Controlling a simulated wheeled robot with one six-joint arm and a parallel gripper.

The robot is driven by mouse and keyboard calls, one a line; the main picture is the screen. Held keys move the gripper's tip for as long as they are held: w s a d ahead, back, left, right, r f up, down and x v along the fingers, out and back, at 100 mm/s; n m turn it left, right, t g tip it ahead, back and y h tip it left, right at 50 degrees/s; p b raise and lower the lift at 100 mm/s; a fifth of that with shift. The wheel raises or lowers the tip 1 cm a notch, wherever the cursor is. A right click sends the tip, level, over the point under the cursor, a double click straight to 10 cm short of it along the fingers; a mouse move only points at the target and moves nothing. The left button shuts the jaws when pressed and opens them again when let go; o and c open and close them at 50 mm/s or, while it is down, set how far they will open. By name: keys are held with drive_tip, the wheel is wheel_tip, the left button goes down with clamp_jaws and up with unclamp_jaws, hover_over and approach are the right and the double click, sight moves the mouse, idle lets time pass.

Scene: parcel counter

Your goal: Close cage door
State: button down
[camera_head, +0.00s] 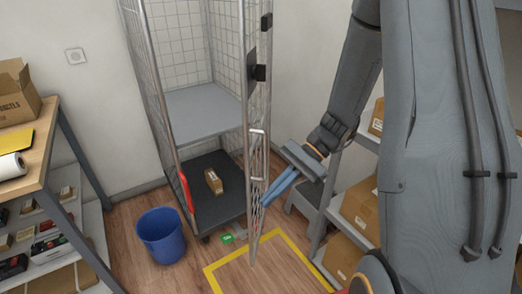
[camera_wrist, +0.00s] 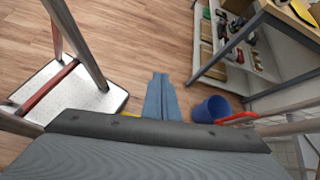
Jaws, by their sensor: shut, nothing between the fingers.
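The tall wire cage (camera_head: 165,90) stands against the back wall, with a grey shelf and a dark base. Its front opening is uncovered. The mesh cage door (camera_head: 257,190) is swung out on the right side towards me and shows nearly edge-on, with a pale handle bar on it. My gripper (camera_head: 268,200) is shut and empty, its blue fingers right beside the door on its right; I cannot tell whether they touch. The shut fingers also show in the wrist view (camera_wrist: 159,78). A small brown parcel (camera_head: 213,181) lies on the cage base.
A blue bin (camera_head: 161,236) stands left of the cage; it also shows in the wrist view (camera_wrist: 212,109). A yellow floor outline (camera_head: 215,272) lies in front. A workbench (camera_head: 40,160) is at left, and a shelf with cartons (camera_head: 359,207) is at right, close to my arm.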

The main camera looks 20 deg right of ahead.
drive_tip(key=w+d+m+t+y+p, duration=0.2)
drive_tip(key=w+d+m+t+y, duration=0.35)
drive_tip(key=w, duration=0.25)
drive_tip(key=m+t+p, duration=0.1)
drive_tip(key=m+t, duration=0.4)
approach(249, 153)
drive_tip(key=shift+y, duration=0.25)
drive_tip(key=p+x, duration=0.3)
drive_tip(key=x, duration=0.3)
drive_tip(key=shift+w+a+f, duration=0.15)
drive_tip(key=shift+a+f, duration=0.05)
